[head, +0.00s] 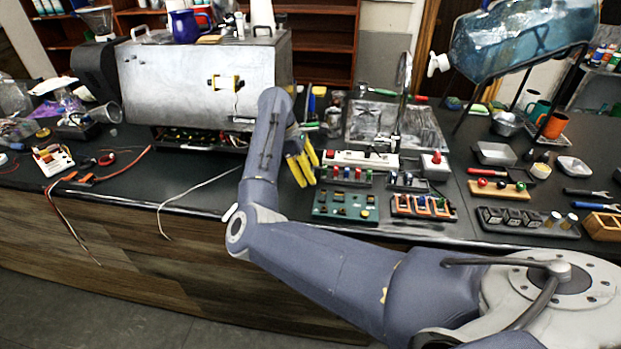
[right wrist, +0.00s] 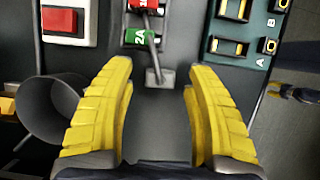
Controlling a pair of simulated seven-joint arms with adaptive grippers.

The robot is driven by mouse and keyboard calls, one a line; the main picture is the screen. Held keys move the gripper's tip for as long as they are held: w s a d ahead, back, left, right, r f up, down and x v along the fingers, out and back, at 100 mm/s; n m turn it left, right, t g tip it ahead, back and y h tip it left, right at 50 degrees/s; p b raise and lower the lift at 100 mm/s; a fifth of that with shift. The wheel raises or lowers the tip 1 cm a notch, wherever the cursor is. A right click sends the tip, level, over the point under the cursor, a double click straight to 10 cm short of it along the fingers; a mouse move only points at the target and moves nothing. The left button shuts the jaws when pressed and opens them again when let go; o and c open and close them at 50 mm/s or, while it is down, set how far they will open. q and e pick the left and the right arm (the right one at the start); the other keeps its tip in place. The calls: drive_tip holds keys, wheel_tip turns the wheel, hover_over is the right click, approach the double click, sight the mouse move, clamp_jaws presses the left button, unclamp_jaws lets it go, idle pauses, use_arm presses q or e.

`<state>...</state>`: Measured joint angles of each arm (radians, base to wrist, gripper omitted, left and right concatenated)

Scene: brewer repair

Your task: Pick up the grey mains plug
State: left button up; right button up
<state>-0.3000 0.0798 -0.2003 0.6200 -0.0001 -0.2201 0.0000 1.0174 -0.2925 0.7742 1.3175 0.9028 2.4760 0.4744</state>
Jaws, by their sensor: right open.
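My right gripper (head: 306,181) points down over the bench, left of the green board, with its yellow fingers apart. In the right wrist view the open fingers (right wrist: 158,68) have nothing gripped between them. A small grey stemmed piece (right wrist: 154,76) shows in the gap, beside a row of red and green parts. A dark grey cylinder (right wrist: 48,108) shows beside the left finger. I cannot tell whether either is the grey mains plug. A pale cable (head: 195,187) runs over the bench edge and passes behind my right arm. My left gripper is not in view.
The white strip with a red switch (head: 360,158) stands behind the green board (head: 345,206). The metal brewer housing (head: 190,85) is behind and left of my right arm. Wooden holders and small trays fill the right.

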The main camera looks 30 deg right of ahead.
drive_tip(key=shift+s+d+f, duration=0.1)
drive_tip(key=shift+d+f, duration=0.05)
drive_tip(key=shift+f, duration=0.35)
clamp_jaws()
